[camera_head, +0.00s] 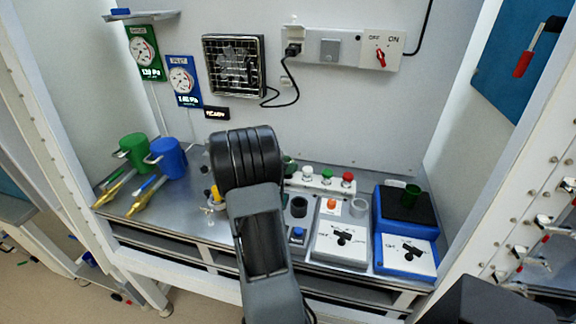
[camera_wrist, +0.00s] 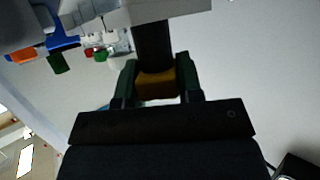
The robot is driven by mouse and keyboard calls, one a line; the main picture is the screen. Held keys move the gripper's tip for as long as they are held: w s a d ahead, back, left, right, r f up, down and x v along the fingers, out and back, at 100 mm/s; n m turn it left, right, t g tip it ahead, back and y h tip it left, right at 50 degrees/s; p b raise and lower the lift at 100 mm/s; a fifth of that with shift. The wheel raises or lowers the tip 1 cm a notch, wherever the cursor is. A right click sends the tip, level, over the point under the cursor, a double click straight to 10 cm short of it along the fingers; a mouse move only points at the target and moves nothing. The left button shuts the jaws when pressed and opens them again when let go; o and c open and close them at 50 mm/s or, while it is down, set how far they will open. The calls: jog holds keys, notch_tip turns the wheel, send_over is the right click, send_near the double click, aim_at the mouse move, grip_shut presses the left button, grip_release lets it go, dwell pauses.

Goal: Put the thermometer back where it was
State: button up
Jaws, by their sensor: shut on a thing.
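In the wrist view my gripper (camera_wrist: 157,82) has its two dark green fingers shut on a yellow-brown piece (camera_wrist: 156,86). A black cylinder (camera_wrist: 153,45) lines up with this piece and reaches to a pale grey block at the top edge. I cannot tell whether the cylinder is part of the held thing or a holder touching it. The held thing may be the thermometer, but its full shape is hidden. In the head view my own arm hides the fingers and what they hold. A black round holder (camera_head: 299,207) stands on the bench right of my arm.
A button box (camera_head: 320,181), a white dial unit (camera_head: 340,244) and a blue dial unit (camera_head: 407,228) crowd the right. Side walls and a front frame close in the bench.

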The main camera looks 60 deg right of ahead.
jog(key=shift+f, duration=0.1)
jog(key=o, duration=1)
jog(key=shift+r, duration=0.2)
jog(key=v, duration=0.7)
jog(key=shift+a, duration=0.25)
